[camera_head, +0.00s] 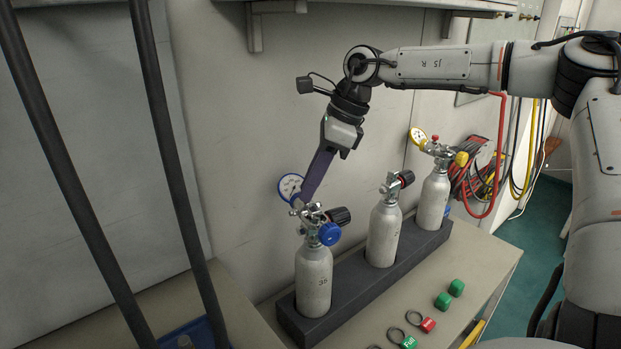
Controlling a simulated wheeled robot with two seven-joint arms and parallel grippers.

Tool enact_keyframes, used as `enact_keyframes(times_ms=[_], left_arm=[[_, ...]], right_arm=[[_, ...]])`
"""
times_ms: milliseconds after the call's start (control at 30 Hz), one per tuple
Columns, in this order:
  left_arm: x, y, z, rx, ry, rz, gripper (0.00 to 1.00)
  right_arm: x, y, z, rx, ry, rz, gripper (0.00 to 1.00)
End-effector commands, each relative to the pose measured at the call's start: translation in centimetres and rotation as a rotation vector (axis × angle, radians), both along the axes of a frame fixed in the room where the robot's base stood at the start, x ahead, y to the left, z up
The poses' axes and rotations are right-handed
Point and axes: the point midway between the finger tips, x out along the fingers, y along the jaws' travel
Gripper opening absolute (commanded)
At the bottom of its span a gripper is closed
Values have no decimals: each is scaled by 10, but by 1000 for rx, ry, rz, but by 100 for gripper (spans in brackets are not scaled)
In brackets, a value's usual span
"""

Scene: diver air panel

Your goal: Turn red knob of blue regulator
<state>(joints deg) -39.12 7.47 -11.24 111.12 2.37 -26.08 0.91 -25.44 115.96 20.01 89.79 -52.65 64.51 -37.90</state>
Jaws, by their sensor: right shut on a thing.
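The blue regulator (329,234), with a blue-rimmed round gauge (289,187), sits on top of the left grey cylinder (313,280). My right gripper (299,203) reaches down from the upper right to the top of this regulator, beside the gauge. Its fingers are shut at the spot where the red knob sits. The red knob itself is hidden by the fingers. My left gripper is not in view.
A middle cylinder (383,235) and a right cylinder (433,201) with a yellow regulator (438,150) stand in the same dark rack (345,297). Green caps (449,294) and ringed tags (427,325) lie on the bench in front. The wall is close behind.

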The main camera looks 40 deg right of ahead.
Motion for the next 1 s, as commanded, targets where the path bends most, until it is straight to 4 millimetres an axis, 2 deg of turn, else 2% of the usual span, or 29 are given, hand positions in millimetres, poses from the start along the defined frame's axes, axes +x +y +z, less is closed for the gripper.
enact_keyframes(times_ms=[667,700,800,1000], left_arm=[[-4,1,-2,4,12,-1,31],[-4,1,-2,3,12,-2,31],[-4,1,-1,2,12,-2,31],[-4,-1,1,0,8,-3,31]], right_arm=[[0,-1,0,-3,1,70,0],[0,-1,0,-3,1,70,18],[0,-1,0,-3,1,70,34],[0,-1,0,-3,0,70,35]])
